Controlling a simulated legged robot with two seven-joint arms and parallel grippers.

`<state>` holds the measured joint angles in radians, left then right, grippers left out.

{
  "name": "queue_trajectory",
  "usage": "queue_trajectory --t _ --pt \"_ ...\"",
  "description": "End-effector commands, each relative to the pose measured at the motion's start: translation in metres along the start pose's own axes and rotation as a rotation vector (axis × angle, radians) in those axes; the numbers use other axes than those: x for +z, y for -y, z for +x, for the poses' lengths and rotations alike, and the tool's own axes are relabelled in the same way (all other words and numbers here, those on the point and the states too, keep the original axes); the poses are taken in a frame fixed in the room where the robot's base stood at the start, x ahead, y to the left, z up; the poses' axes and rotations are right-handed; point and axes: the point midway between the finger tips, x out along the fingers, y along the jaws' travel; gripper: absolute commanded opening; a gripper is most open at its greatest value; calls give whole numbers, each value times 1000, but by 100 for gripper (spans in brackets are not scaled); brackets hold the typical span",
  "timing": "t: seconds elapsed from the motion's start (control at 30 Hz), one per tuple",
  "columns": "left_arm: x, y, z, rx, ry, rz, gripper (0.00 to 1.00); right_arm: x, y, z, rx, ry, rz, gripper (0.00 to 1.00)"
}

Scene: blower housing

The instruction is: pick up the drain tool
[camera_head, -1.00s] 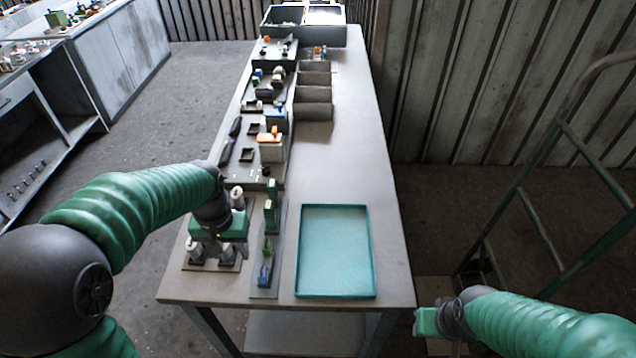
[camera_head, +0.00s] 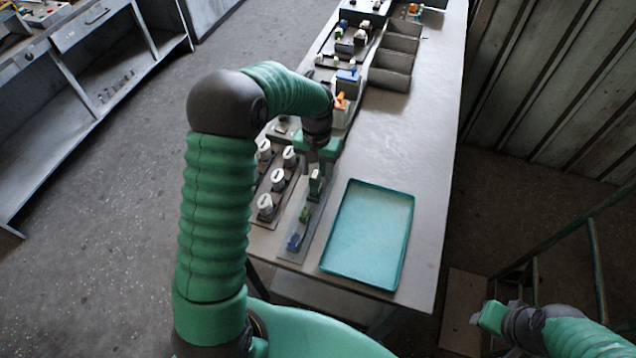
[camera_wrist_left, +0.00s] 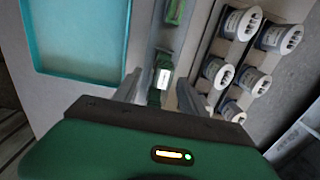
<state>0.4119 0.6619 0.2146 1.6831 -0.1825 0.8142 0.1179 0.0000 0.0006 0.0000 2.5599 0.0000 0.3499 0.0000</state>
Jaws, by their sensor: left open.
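My left gripper (camera_head: 314,162) is open above a narrow grey strip (camera_head: 313,225) on the table. A green upright tool (camera_head: 316,184) stands on the strip just below its fingers. Farther down the strip are a smaller green tool (camera_head: 305,214) and a blue one (camera_head: 294,242). I cannot tell which is the drain tool. In the left wrist view, a green piece with a pale label (camera_wrist_left: 161,80) shows between the open fingers (camera_wrist_left: 158,88), and another green piece (camera_wrist_left: 176,12) is above it. My right gripper (camera_head: 490,318) is off the table's right side; its jaws are unclear.
An empty teal tray (camera_head: 370,235) lies to the right. Grey bins (camera_head: 390,70) and small parts fill the table's far end. The table right of the bins is clear.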

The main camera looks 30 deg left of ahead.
Motion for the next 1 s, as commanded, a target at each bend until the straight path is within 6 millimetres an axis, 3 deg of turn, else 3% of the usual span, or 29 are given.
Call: queue_trajectory --t 0.23,0.5,0.87,1.0 --pt "3 -1 41 3 4 -3 49 -3 0 -13 0 -1 0 36" --pt "1 -1 49 1 1 -2 49 -3 0 -12 0 0 0 36" --pt "2 -1 48 1 1 -2 2 -3 0 -12 0 0 0 36" --pt "2 -1 48 2 1 -2 0 -3 0 -12 0 0 0 36"
